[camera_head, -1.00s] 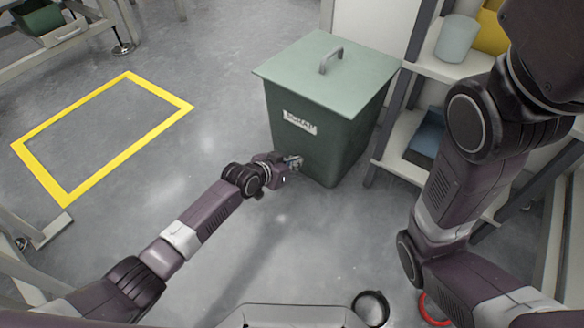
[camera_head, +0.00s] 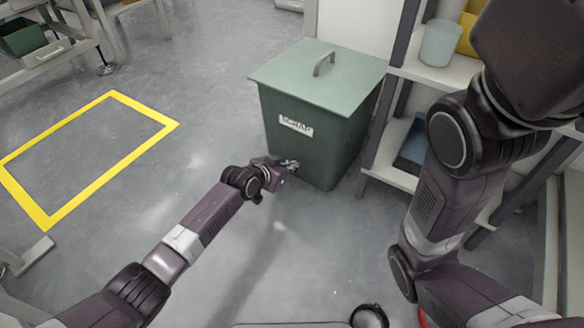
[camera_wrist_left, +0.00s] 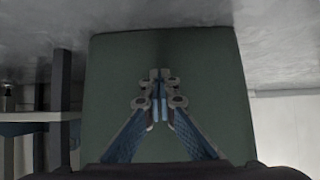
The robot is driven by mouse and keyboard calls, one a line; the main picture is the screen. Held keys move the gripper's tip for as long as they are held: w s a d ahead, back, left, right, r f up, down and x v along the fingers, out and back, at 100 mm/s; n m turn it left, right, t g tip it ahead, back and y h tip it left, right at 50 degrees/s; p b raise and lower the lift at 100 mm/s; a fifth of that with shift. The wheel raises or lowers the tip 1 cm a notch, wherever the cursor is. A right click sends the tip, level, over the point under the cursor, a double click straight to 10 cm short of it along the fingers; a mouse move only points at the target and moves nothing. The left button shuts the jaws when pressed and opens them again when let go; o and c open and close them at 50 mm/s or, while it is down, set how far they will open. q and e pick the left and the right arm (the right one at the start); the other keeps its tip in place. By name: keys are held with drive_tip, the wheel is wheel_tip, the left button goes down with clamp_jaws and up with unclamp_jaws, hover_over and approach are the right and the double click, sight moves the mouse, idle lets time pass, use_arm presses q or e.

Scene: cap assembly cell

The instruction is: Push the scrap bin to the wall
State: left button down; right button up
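The scrap bin (camera_head: 315,150) is a dark green tapered box with a light green lid, a lid handle and a "SCRAP" label. It stands upright on the floor, with its back close to the pale wall (camera_head: 352,32); any gap there is hidden. My left gripper (camera_head: 291,164) is at the lower front of the bin and seems to touch it. In the left wrist view the bin (camera_wrist_left: 205,65) fills the middle, and my left gripper's fingertips (camera_wrist_left: 160,76) are together with nothing between them. My right arm is folded at the right; its gripper is out of view.
A shelf unit (camera_head: 412,182) stands close on the bin's right, holding a pale container (camera_head: 440,42) and a blue bin (camera_head: 413,146). A yellow floor outline (camera_head: 150,142) lies to the left, empty. The floor between it and the bin is clear. A workbench is at the upper left.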

sight(298, 157)
use_arm(q)
drive_tip(key=shift+w+d+f+b, duration=0.1)
drive_tip(key=shift+w+d+b, duration=0.5)
drive_tip(key=shift+w+b, duration=0.2)
drive_tip(key=shift+w+d+b, duration=0.5)
drive_tip(key=shift+w+b, duration=0.05)
drive_tip(key=shift+w, duration=0.1)
drive_tip(key=shift+w+d+b, duration=0.45)
drive_tip(key=shift+w+b, duration=0.1)
drive_tip(key=shift+w, duration=0.1)
drive_tip(key=shift+s+a+r+p, duration=0.1)
drive_tip(key=shift+r+p, duration=0.2)
drive_tip(key=shift+p, duration=0.15)
drive_tip(key=p+v, duration=0.4)
drive_tip(key=p, duration=0.1)
drive_tip(key=p+v, duration=0.3)
drive_tip(key=p, duration=0.2)
drive_tip(key=shift+s+a+f, duration=0.1)
drive_tip(key=shift+s+a, duration=0.3)
drive_tip(key=shift+s+a+p, duration=0.2)
drive_tip(key=shift+s+p, duration=0.15)
drive_tip(key=shift+p, duration=0.1)
